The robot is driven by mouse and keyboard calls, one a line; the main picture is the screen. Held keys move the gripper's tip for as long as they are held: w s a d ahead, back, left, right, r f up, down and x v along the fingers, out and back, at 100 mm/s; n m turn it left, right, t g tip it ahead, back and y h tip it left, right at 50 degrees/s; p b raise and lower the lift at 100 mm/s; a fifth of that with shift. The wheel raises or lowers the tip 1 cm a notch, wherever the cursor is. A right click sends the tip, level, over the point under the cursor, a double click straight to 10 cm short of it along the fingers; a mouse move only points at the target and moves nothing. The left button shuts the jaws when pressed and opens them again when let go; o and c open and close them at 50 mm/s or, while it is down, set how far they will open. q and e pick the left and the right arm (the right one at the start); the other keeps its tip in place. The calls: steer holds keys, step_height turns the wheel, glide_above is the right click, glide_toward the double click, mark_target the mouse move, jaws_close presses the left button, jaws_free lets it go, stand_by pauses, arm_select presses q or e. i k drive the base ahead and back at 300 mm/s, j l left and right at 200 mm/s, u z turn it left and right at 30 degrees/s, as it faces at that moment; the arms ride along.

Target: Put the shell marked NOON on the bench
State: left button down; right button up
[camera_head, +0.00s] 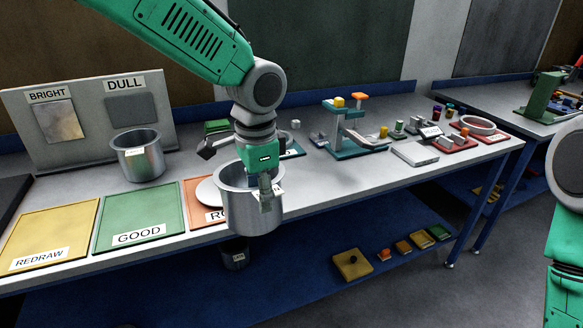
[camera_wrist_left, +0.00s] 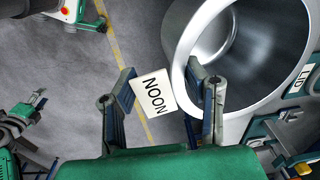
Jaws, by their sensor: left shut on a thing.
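My left gripper (camera_head: 266,190) is shut on the shell marked NOON (camera_head: 236,212), a grey metal open-topped pot. In the head view the pot hangs upright in front of the bench's front edge, partly hiding a tray. In the left wrist view the NOON tag (camera_wrist_left: 154,94) shows between the fingers of my left gripper (camera_wrist_left: 162,84), beside the pot's pale rim (camera_wrist_left: 181,62). The exact grip contact is unclear. The bench (camera_head: 330,180) is a long pale-grey table. My right arm shows at the right edge of the head view, its gripper out of sight.
Another metal pot (camera_head: 150,160) stands on the bench at the left. In front lie the yellow REDRAW tray (camera_head: 52,228), the green GOOD tray (camera_head: 138,208) and a partly hidden orange tray (camera_head: 196,190). A teal fixture (camera_head: 350,140) and small parts occupy the right half. A dark labelled vessel (camera_head: 235,248) is below.

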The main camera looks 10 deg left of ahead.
mark_target(293, 179)
steer(key=i, duration=0.9)
